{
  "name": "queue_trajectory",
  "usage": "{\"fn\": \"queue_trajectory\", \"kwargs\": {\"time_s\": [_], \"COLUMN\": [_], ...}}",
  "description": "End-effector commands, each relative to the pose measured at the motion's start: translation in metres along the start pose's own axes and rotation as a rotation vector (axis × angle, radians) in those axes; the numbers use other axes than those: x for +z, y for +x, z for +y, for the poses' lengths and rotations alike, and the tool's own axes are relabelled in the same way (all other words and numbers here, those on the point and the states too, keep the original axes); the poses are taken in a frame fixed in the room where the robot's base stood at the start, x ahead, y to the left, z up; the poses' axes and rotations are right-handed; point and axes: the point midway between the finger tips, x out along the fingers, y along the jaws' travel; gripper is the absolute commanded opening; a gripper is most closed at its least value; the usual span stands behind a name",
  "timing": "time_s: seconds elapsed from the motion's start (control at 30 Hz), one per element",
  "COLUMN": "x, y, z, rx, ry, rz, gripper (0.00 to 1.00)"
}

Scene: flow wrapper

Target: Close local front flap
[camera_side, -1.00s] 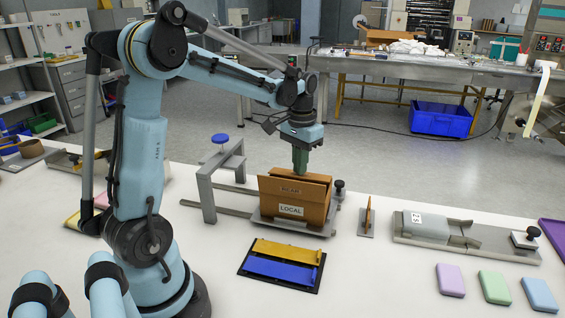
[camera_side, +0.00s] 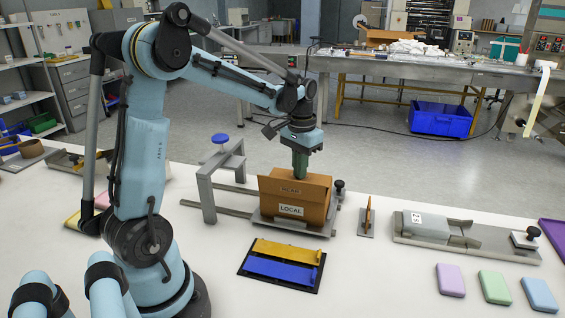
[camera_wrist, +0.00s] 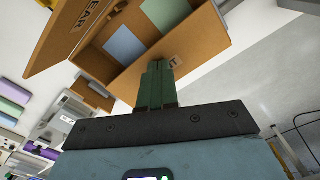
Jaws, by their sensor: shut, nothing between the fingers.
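The brown carton (camera_side: 315,212) stands upright on a grey holder, with a LOCAL label (camera_side: 290,210) on its side facing the side camera. A raised flap marked REAR (camera_side: 291,190) is on that same side. In the wrist view the carton (camera_wrist: 140,75) is open at the top, with a blue pad (camera_wrist: 123,47) and a green pad inside. The REAR flap (camera_wrist: 70,40) stands out to the left there. My gripper (camera_side: 300,178) is shut and empty, pointing down at the carton's far side. Its green fingers (camera_wrist: 158,66) partly cover a label there; I cannot tell whether they touch that flap.
A grey frame with a blue knob (camera_side: 220,138) stands left of the carton. A yellow and blue plate fixture (camera_side: 282,265) lies in front. A small upright brown piece (camera_side: 367,213) and a grey clamp fixture (camera_side: 430,228) are to the right. The white table between them is clear.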

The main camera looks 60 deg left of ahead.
Motion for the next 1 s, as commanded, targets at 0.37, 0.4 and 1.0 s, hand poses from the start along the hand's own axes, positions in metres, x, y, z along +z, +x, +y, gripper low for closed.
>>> {"fn": "queue_trajectory", "kwargs": {"time_s": [0.37,0.4,1.0], "x": [0.000,0.000,0.000], "y": [-0.024,-0.027,-0.071], "z": [0.000,0.000,0.000], "rx": [0.000,0.000,0.000], "ry": [0.000,0.000,0.000], "rz": [0.000,0.000,0.000], "gripper": [0.00,0.00,0.00]}}
